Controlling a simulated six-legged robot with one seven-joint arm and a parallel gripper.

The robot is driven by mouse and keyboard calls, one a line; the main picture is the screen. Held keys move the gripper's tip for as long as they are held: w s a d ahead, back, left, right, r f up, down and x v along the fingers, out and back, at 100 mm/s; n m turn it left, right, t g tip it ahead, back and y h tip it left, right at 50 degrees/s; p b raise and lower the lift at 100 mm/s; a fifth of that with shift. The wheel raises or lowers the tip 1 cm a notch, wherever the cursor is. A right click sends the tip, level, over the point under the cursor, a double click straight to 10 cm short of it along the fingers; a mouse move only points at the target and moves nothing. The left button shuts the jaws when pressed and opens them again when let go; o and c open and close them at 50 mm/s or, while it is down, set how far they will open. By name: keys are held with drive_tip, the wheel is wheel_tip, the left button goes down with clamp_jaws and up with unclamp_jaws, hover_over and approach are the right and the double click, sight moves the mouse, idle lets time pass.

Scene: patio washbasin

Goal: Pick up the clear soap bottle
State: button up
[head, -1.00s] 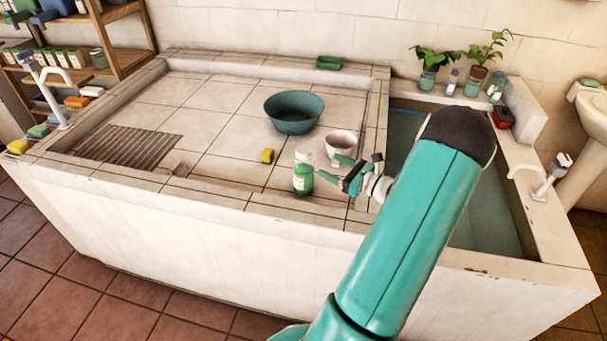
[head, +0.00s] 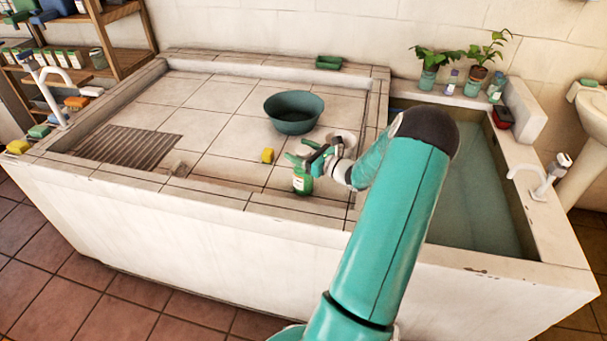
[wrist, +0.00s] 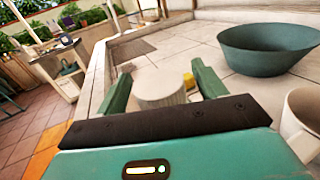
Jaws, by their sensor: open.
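The gripper hides part of the bottle in the head view.
A white cup (head: 345,139) stands just right of and behind the bottle, partly hidden by my gripper. A yellow block (head: 267,155) lies to the left. A dark green bowl (head: 294,112) stands behind. The left tiles are mostly clear; a water trough (head: 470,190) lies right.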

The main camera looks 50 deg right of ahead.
drive_tip(key=shift+w, duration=0.4)
clamp_jaws()
drive_tip(key=shift+r, duration=0.15)
